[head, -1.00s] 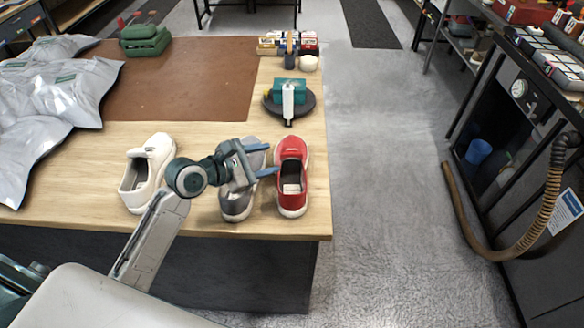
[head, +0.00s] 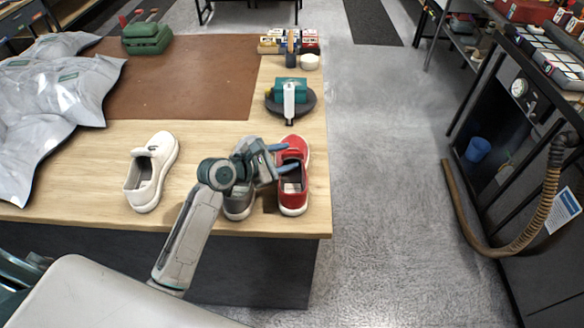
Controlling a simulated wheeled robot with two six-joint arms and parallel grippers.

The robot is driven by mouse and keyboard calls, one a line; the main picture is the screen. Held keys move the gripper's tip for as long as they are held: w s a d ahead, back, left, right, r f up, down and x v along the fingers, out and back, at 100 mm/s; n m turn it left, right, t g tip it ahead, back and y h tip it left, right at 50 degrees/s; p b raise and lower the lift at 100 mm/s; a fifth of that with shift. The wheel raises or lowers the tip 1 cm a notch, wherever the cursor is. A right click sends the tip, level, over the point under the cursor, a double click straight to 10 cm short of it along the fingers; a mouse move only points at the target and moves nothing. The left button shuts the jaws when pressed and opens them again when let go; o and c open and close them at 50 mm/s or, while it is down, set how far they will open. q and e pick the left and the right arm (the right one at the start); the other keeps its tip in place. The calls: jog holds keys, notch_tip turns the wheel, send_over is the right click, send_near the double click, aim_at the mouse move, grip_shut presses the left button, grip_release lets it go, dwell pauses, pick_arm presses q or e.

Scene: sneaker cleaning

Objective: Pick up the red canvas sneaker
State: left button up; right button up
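The red canvas sneaker (head: 294,148) stands upright on the wooden table near its right front corner. A grey sneaker (head: 240,205) stands to the left, partly hidden under my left gripper. A white sneaker (head: 151,172) stands farther left, clear of the arm. My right gripper does not show.
Behind the red sneaker is a round dark stand (head: 304,104) with a teal box and a white bottle. Small boxes (head: 270,45) stand at the far edge. Grey plastic bags (head: 58,85) and a brown mat (head: 185,82) cover the left and back. Right of the table is open floor.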

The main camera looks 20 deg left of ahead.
pick_arm(q)
jog(key=c, duration=0.7)
grip_shut()
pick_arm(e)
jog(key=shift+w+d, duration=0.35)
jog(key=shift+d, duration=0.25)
pick_arm(q)
jog(key=shift+r, duration=0.15)
